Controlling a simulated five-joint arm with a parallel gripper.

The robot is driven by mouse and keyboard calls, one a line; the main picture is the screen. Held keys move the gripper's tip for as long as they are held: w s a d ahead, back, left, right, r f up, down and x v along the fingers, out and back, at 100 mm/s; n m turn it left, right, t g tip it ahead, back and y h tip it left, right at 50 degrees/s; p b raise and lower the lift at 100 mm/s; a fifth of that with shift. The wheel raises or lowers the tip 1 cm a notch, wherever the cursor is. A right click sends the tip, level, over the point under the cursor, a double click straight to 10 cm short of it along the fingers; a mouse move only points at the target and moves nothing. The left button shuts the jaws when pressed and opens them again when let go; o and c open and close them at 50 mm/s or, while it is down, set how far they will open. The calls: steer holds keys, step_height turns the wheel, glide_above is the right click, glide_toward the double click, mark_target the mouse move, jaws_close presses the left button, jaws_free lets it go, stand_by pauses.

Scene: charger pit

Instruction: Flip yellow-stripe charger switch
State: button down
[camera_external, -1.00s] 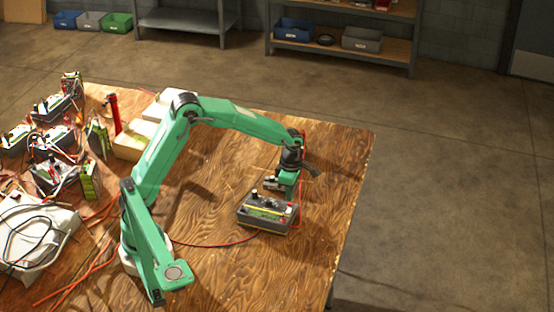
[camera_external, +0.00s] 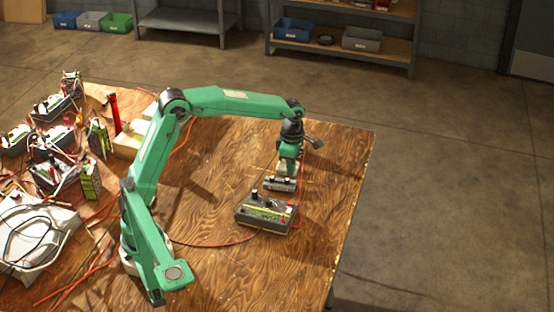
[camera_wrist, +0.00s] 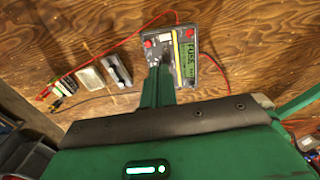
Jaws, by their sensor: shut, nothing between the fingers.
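The grey charger (camera_external: 263,221) with a yellow stripe and a green label sits on the wooden table. In the wrist view the charger (camera_wrist: 200,75) shows its "FUSE" label, the yellow stripe (camera_wrist: 175,45) and red knobs. A black knob (camera_external: 255,193) stands on its back edge. My gripper (camera_external: 287,172) points down behind the charger, over a small grey box, and looks apart from the charger. In the wrist view my gripper (camera_wrist: 158,68) is shut and empty, its tip overlapping the charger's lower edge. I cannot tell the switch's position; the tip may hide it.
Cluttered devices (camera_external: 50,175) fill the table's left side. The right edge is clear.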

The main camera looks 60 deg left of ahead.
mark_target(289, 208)
steer(key=shift+w+a, duration=0.15)
stand_by(0.5)
steer(key=f, duration=1.4)
steer(key=shift+s+d, duration=0.3)
